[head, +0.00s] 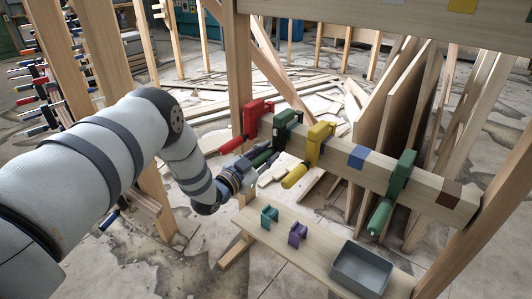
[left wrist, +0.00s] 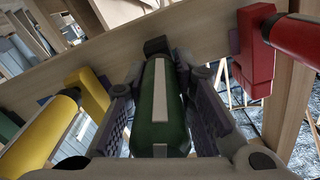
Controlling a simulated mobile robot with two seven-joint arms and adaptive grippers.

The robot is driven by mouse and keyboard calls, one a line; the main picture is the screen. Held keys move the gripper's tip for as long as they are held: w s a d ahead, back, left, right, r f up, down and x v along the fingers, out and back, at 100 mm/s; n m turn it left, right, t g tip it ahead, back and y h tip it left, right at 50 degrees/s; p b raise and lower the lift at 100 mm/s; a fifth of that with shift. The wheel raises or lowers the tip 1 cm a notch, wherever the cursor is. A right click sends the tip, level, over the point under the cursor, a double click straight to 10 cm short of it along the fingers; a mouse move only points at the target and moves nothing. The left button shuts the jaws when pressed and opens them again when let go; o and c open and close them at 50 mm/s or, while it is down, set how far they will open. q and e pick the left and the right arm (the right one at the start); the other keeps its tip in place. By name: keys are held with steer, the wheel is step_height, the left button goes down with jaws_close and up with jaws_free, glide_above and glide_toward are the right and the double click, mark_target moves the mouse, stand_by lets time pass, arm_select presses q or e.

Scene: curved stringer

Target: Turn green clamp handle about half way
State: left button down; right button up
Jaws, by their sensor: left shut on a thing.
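A dark green clamp (head: 287,121) sits on the horizontal wooden beam (head: 343,155), between a red clamp (head: 254,112) and a yellow clamp (head: 318,140). My left gripper (head: 262,157) reaches it from the left and is shut on its handle. In the left wrist view the green handle (left wrist: 154,115) lies between the two fingers of my left gripper (left wrist: 160,105), with a pale stripe along it. A second, lighter green clamp (head: 399,172) hangs farther right on the beam, apart from the gripper. My right gripper is not in view.
In the left wrist view the yellow handle (left wrist: 40,137) and red handle (left wrist: 299,38) flank the gripper closely. Boards lean behind the beam.

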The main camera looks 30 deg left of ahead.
arm_select(q)
steer(key=m, duration=0.3)
steer(key=shift+m+p, duration=0.3)
steer(key=shift+m, duration=0.1)
steer(key=m, duration=0.3)
steer(key=shift+d, duration=0.1)
steer(key=m, duration=0.4)
steer(key=shift+f+p, duration=0.15)
steer(key=shift+p, duration=0.2)
steer(key=shift+m, duration=1.4)
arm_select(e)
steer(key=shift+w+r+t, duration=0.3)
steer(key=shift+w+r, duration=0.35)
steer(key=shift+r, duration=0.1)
arm_select(q)
steer(key=c, duration=1.3)
jaws_free()
steer(key=shift+c, duration=0.2)
steer(key=shift+s, duration=0.1)
